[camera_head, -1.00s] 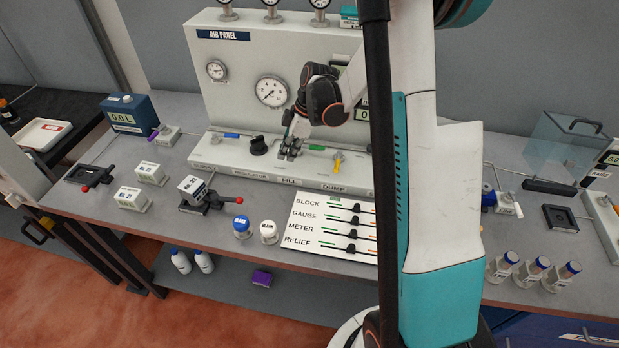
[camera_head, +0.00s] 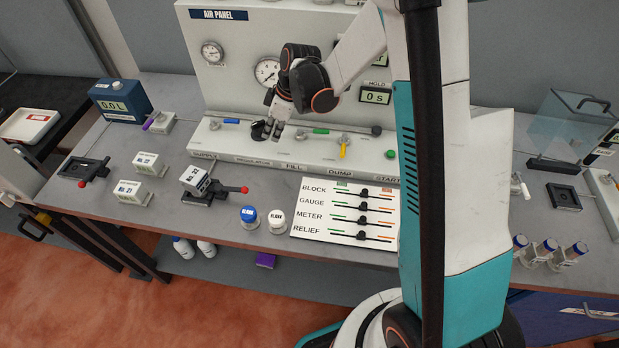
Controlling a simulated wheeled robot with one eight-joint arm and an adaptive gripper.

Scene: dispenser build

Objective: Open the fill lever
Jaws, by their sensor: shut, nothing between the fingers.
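The fill lever (camera_head: 320,131) has a green handle and sits above the FILL label on the ledge of the air panel (camera_head: 255,60). Its handle points right, roughly along the ledge. My gripper (camera_head: 270,131) is shut and empty, a little left of the fill lever's pivot. It is in front of or over the black regulator knob (camera_head: 258,131) and partly hides it. I cannot tell whether it touches the knob. The gripper is apart from the green handle.
The blue supply lever (camera_head: 231,121) lies left of the gripper. The yellow dump lever (camera_head: 343,151) points towards the front, right of the fill lever. A slider card (camera_head: 318,205) and two capped bottles stand in front. My arm hides part of the right side.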

